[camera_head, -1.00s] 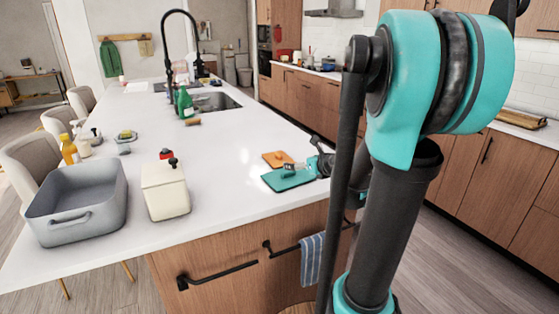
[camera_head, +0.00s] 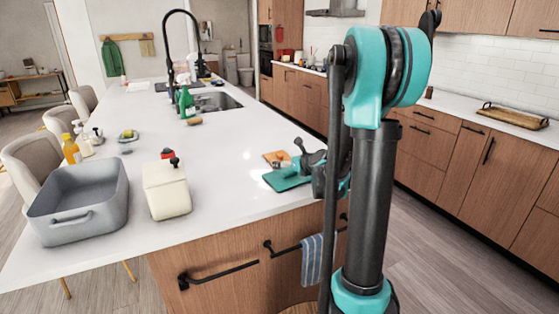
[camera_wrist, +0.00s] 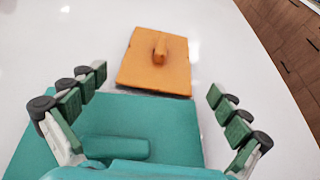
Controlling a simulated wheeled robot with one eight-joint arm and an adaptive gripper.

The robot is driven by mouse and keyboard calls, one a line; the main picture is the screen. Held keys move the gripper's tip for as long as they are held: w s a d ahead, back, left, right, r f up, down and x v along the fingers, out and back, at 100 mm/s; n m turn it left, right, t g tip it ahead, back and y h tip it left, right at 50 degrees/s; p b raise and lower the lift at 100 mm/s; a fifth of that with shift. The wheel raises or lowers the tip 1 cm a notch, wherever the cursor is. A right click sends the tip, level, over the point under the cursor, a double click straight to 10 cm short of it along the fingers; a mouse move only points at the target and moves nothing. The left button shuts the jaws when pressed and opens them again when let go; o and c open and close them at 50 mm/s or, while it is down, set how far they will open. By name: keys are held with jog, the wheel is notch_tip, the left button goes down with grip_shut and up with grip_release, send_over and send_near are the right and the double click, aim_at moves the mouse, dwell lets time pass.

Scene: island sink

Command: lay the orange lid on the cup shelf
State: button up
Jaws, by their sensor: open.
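The orange lid (camera_head: 272,157) is a flat square with a raised handle. It lies on the white island counter beyond a teal lid (camera_head: 280,184). In the wrist view the orange lid (camera_wrist: 140,66) is ahead, its handle upright on top, apart from my fingers. The teal lid (camera_wrist: 180,120) is nearer, partly under my gripper, with its own bar handle. My gripper (camera_wrist: 156,84) is open and empty, its green-padded fingers spread wide. In the head view my gripper (camera_head: 304,153) is above the lids, partly hidden by my arm. I cannot make out a cup shelf.
A white lidded canister (camera_head: 166,190) and a grey basin (camera_head: 78,200) stand left on the counter (camera_head: 225,215). A sink (camera_head: 215,101) with a black faucet is farther back, near a green bottle (camera_head: 187,103). A striped towel (camera_head: 312,258) hangs on the island's front.

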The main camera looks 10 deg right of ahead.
aim_at(282, 160)
jog(key=shift+x, duration=1.95)
jog(key=shift+a+f, duration=0.1)
jog(key=c, duration=0.8)
